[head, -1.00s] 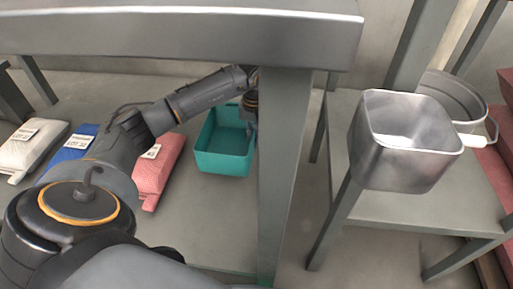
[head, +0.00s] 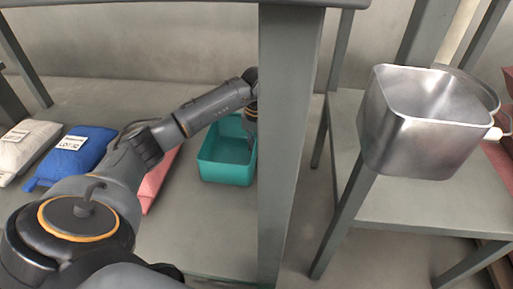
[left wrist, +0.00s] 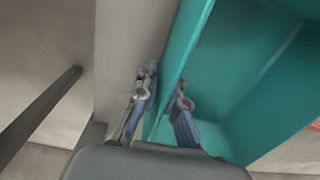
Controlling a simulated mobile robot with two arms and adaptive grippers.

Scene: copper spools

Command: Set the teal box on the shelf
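The teal box (head: 226,172) is an open-topped bin on the grey surface under the table, left of the grey post. My left gripper (head: 251,130) is at its right rim and is partly hidden by the post. In the left wrist view, the two fingers (left wrist: 166,88) of my left gripper straddle the wall of the teal box (left wrist: 235,75). One finger is outside the wall and one inside. They look open, with little room on either side. My right gripper is not in view. I cannot tell which surface is the shelf.
A grey post (head: 284,150) stands just right of the box. A metal bin (head: 415,140) sits on a grey stand (head: 400,205) at the right, with a round metal pot behind it. White (head: 28,148), blue (head: 80,150) and red (head: 155,182) bags lie at the left.

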